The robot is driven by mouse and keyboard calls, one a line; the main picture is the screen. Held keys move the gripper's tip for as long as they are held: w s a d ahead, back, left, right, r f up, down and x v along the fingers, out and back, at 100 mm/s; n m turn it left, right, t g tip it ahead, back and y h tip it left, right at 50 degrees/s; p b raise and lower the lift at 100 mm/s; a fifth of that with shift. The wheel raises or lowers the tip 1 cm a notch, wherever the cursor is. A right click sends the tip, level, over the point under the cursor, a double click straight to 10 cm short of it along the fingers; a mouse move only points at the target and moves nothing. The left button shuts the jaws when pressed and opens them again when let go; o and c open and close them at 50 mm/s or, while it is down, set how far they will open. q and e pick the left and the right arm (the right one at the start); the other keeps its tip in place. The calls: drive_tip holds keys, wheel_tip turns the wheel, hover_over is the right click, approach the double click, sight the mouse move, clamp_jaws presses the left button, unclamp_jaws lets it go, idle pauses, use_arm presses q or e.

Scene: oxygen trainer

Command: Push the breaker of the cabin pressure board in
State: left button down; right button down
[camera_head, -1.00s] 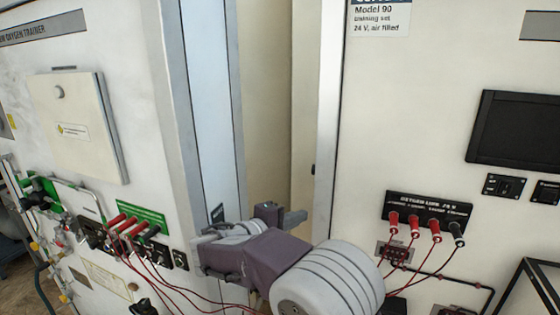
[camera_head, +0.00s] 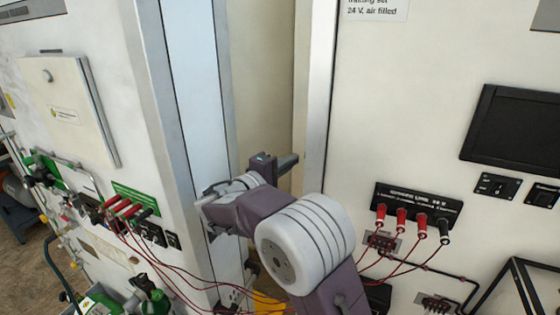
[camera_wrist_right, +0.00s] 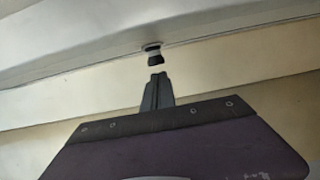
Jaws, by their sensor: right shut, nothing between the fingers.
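In the right wrist view a small dark knob with a pale collar, which looks like the breaker (camera_wrist_right: 154,55), stands out from a pale panel edge. My right gripper (camera_wrist_right: 158,79) is shut and empty; its tips are just short of the knob, with a small gap visible. In the head view the right gripper (camera_head: 290,161) points right, in the gap between two cabinets, close to the right cabinet's edge. The knob cannot be made out there. No label naming the cabin pressure board is readable. My left gripper is not in view.
The right cabinet (camera_head: 400,110) carries a dark screen (camera_head: 512,125) and a socket strip (camera_head: 418,200) with red and black plugs. The left cabinet (camera_head: 110,60) has a raised box (camera_head: 65,105) and green plates. Red wires (camera_head: 190,270) hang below my right arm.

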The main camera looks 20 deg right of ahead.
drive_tip(key=x, duration=0.2)
drive_tip(key=shift+w+d+p, duration=0.15)
drive_tip(key=shift+d+p, duration=0.15)
drive_tip(key=shift+p, duration=0.1)
